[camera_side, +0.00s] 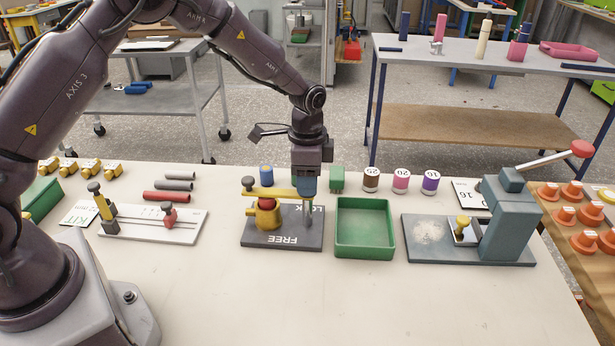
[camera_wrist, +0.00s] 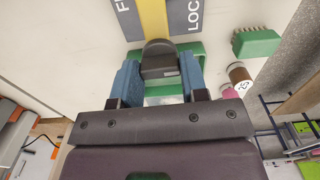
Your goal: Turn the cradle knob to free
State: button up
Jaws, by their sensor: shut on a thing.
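The cradle stands on a dark plate (camera_side: 283,242) with the words FREE along the front and LOCK at the right. It has a yellow body (camera_side: 267,220) with a red part in it, a yellow bar (camera_side: 275,193) across the top and a grey post (camera_side: 307,214). My gripper (camera_side: 304,186) points down at the bar's right end. In the wrist view its blue fingers (camera_wrist: 160,78) are shut on a dark knob (camera_wrist: 158,50), with the yellow bar (camera_wrist: 153,18) running away from it between the two labels. The side view hides the knob behind the fingers.
An empty green tray (camera_side: 364,250) sits close to the right of the plate. A grey lever press (camera_side: 505,220) stands farther right. Several spools (camera_side: 400,180), a green brush (camera_side: 337,178) and a blue cylinder (camera_side: 266,175) stand behind. A white slide fixture (camera_side: 150,225) is left. The front table is clear.

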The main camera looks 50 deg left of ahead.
jog(key=n, duration=0.8)
jog(key=shift+n, duration=0.3)
jog(key=n, duration=0.4)
jog(key=shift+n, duration=0.3)
jog(key=n, duration=0.4)
jog(key=shift+n, duration=0.3)
jog(key=o, duration=0.9)
